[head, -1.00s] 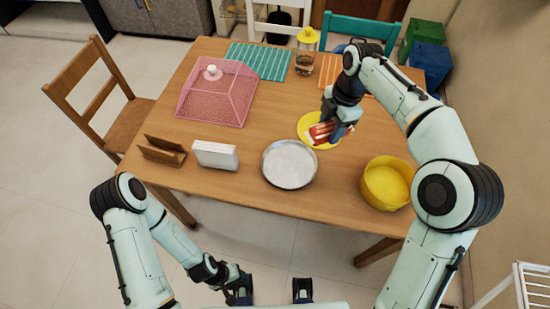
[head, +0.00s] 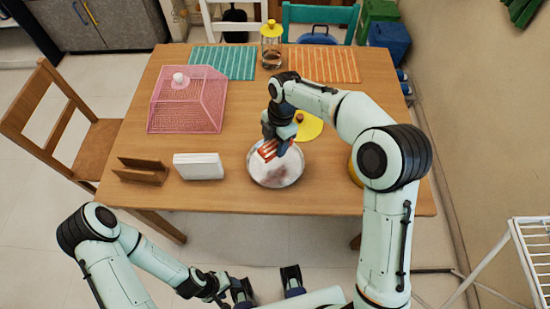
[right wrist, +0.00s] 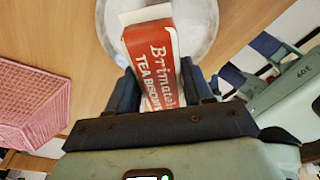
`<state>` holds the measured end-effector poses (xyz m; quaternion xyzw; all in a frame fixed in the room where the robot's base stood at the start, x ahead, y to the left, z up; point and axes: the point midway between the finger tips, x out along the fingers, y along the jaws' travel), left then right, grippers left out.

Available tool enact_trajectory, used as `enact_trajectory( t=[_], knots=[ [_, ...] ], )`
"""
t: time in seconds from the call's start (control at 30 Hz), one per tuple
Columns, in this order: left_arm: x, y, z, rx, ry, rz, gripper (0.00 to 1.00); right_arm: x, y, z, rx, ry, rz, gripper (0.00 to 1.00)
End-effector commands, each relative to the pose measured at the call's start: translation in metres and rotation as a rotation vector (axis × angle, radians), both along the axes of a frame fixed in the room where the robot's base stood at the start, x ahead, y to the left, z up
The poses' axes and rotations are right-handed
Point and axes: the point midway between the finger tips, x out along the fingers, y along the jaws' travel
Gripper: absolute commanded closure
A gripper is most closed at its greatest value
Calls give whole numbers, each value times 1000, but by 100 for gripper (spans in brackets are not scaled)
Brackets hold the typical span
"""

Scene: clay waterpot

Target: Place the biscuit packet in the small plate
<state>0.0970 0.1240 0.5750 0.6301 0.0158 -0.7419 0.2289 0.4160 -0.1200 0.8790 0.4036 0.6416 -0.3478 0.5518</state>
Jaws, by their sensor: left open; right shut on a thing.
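The biscuit packet (head: 267,150) is red and white, with lettering that reads as tea biscuits in the right wrist view (right wrist: 151,62). My right gripper (head: 284,143) is shut on it, one finger on each side. The packet is tilted over the far part of a round silver-grey plate (head: 285,179), which also shows behind it in the right wrist view (right wrist: 200,22). I cannot tell whether packet and plate touch. A yellow plate (head: 314,128) lies just behind, partly hidden by my right arm. My left gripper (head: 267,286) is open and empty, below the table's front edge.
A white napkin block (head: 198,166) and a brown wooden holder (head: 140,171) stand left of the silver plate. A pink mesh cover (head: 187,100) is behind them. A yellow bowl (head: 355,172) is mostly hidden by my right arm. A jar (head: 272,48) stands at the back.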

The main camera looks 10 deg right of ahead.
Motion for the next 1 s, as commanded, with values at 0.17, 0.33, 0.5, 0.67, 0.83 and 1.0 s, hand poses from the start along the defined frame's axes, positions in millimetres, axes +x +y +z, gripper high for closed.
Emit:
enact_trajectory(
  t=[0.17,0.33,0.5,0.67,0.83,1.0],
  knots=[
    [-1,0,-3,1,2,0,44,0,0,-34,0,1,-1,83],
    [-1,0,-4,1,2,0,44,1,0,-44,1,-2,0,83],
    [-2,0,-6,0,2,0,44,0,0,-66,0,2,0,83],
    [-2,0,-7,0,2,0,44,0,0,-84,1,0,-1,83],
    [-2,0,-7,0,2,0,44,1,0,-83,1,-3,0,83],
    [-3,0,-9,0,3,0,44,0,0,-87,1,-2,0,83]
  ],
)
